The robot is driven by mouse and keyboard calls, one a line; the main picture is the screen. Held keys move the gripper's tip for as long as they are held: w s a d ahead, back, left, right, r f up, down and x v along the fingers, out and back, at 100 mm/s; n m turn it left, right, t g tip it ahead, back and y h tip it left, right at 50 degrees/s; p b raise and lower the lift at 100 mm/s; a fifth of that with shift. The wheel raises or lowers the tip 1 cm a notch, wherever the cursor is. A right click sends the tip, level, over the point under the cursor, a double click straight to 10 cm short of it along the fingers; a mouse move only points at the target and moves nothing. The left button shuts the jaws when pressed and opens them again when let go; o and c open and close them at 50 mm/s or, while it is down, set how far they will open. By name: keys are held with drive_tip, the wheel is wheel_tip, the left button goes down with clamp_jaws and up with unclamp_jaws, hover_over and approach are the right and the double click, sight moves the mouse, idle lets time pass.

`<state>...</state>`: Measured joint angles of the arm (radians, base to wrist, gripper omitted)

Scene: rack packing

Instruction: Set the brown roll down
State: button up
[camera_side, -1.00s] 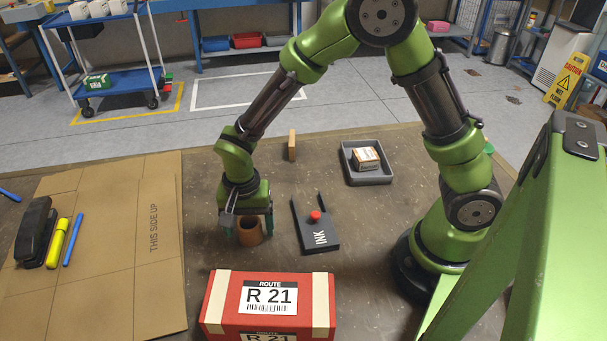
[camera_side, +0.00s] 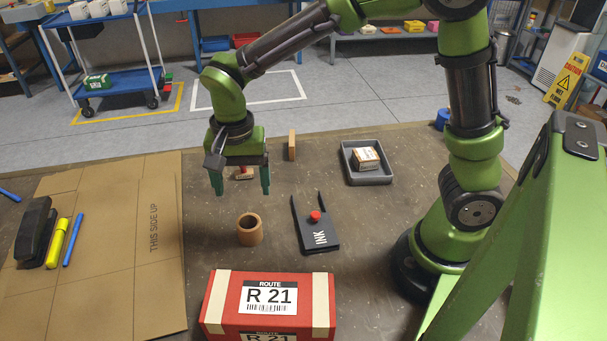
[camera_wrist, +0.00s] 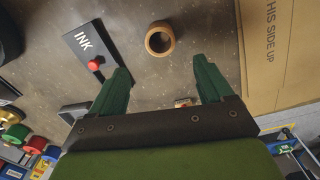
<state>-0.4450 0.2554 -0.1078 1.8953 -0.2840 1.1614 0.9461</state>
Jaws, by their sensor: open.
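The brown roll (camera_side: 250,231) stands upright on the brown table top, its round hole facing up. It is left of the black ink pad holder. In the wrist view the roll (camera_wrist: 160,39) is ahead of the fingers and apart from them. My gripper (camera_side: 239,190) is open and empty, raised above the table behind the roll. Its two green fingers also show spread apart in the wrist view (camera_wrist: 165,82), with nothing held between them.
The black INK holder (camera_side: 318,238) with a red knob is right of the roll. A red R 21 box (camera_side: 222,303) is in front. A flat cardboard sheet (camera_side: 120,290) lies left. A grey tray (camera_side: 352,178) holds a small box. A wooden block (camera_side: 292,145) stands behind.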

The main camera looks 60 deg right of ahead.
drive_tip(key=s+d+r+n+t+y, duration=0.2)
drive_tip(key=s+d+r+n+t, duration=0.4)
drive_tip(key=s+d+r, duration=0.3)
drive_tip(key=s+r+t, duration=0.1)
drive_tip(key=s+r, duration=0.1)
drive_tip(key=s, duration=0.1)
drive_tip(key=shift+d+n, duration=0.4)
